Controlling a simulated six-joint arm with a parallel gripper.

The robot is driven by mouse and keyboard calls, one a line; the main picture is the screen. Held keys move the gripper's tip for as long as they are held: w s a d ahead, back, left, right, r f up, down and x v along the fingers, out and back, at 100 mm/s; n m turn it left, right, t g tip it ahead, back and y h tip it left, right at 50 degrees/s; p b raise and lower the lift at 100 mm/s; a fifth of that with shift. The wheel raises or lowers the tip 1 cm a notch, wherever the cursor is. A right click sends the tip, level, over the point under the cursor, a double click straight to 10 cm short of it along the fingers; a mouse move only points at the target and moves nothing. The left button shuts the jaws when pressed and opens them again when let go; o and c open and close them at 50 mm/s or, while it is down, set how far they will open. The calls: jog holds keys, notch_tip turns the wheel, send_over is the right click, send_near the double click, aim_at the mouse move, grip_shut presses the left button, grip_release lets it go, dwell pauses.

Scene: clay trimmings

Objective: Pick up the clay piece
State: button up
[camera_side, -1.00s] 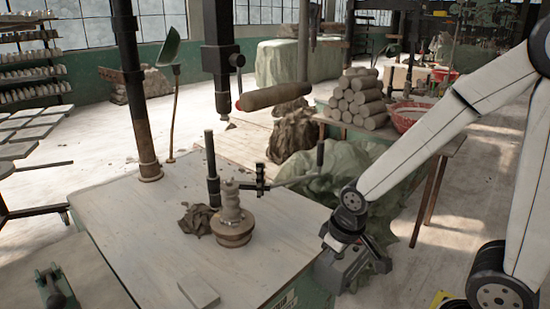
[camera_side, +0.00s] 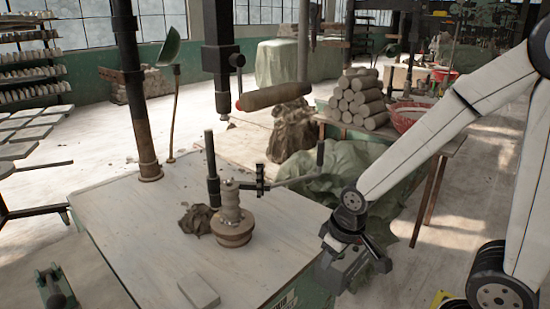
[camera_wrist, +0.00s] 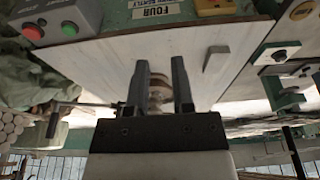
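A dark, crumpled clay lump (camera_side: 197,219) lies on the pale worktable (camera_side: 150,240). It sits left of a round wheel head (camera_side: 233,233) that carries a stepped clay form (camera_side: 231,203). Which of these is the clay piece I cannot tell. My gripper (camera_wrist: 159,70) is open, its two dark fingers apart. In the wrist view the stepped form (camera_wrist: 159,96) shows between the fingers, beyond them; no contact is visible. In the side view my gripper (camera_side: 352,266) is at the table's right edge, well apart from the clay. I cannot make out the lump in the wrist view.
A small flat block (camera_side: 199,290) lies near the table's front edge. A black post (camera_side: 212,170) with a side arm stands close behind the clay form. A control box with buttons (camera_wrist: 55,20) shows in the wrist view.

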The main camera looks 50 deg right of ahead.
jog(key=o, duration=0.8)
jog(key=shift+o, duration=0.2)
jog(key=n+t+y, duration=0.4)
jog(key=t+y, duration=0.1)
jog(key=t, duration=0.6)
send_near(239, 200)
jog(key=w+a, duration=0.2)
jog(key=w, duration=0.2)
jog(key=shift+w+d+f+n+t+y, duration=0.15)
jog(key=shift+f+t+y, duration=0.15)
jog(key=shift+f, duration=0.15)
jog(key=shift+w+d+f+n+t+y, duration=0.1)
jog(key=shift+w+f+n+t+y, duration=0.15)
jog(key=shift+f, duration=0.2)
jog(key=shift+a, duration=0.1)
jog(key=shift+x, duration=1.2)
jog(key=shift+w+f, duration=0.1)
jog(key=shift+w, duration=0.05)
jog(key=shift+x, duration=2.45)
jog(key=shift+f, duration=0.1)
